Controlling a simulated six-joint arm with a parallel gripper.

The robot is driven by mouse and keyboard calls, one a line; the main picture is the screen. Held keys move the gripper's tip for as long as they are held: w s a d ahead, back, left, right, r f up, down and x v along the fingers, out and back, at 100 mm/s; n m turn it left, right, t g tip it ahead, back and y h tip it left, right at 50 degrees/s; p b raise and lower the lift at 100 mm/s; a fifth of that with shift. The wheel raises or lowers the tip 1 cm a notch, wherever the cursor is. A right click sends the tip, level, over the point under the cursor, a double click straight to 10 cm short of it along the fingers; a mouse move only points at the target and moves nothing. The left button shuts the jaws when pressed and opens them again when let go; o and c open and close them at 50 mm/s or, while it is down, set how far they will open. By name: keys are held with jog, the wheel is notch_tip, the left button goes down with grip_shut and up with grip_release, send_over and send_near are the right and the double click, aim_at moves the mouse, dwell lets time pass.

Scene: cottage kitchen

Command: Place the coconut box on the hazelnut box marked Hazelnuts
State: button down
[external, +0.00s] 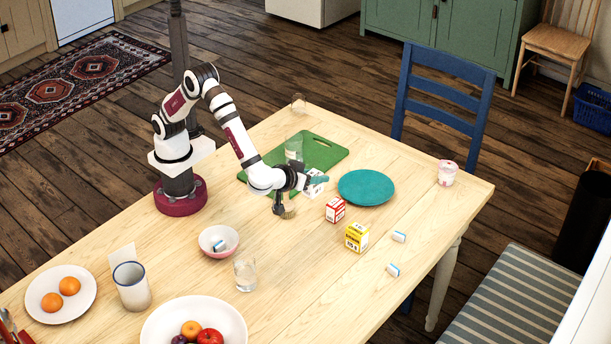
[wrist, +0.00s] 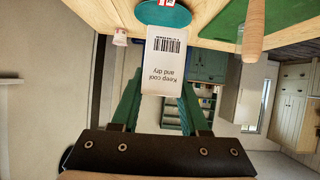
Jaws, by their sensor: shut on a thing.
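My gripper (external: 312,181) is shut on a white box (external: 311,189), held in front of the green board and left of the teal plate. In the wrist view the box (wrist: 164,60) sits between my green fingers (wrist: 163,105). Its visible face has a barcode and "Keep cool and dry"; no product name shows, so I cannot confirm it is the coconut box. A red-and-white box (external: 335,210) and a yellow box (external: 356,237) stand upright on the table, apart from each other. Their labels are too small to read, so I cannot tell which is marked Hazelnuts.
The teal plate (external: 366,188) lies behind the two boxes. A glass (external: 293,149) stands on the green board (external: 322,152). A pink bowl (external: 218,248) and a glass (external: 245,274) stand left of the boxes. Two small blue-and-white items (external: 398,237) (external: 393,270) lie right of the yellow box.

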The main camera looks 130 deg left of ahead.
jog(key=x, duration=1.2)
jog(key=shift+s+f, duration=0.15)
jog(key=shift+f, duration=0.1)
notch_tip(320, 180, down, 4)
jog(key=shift+a+f, duration=0.15)
jog(key=shift+c, duration=2)
grip_release()
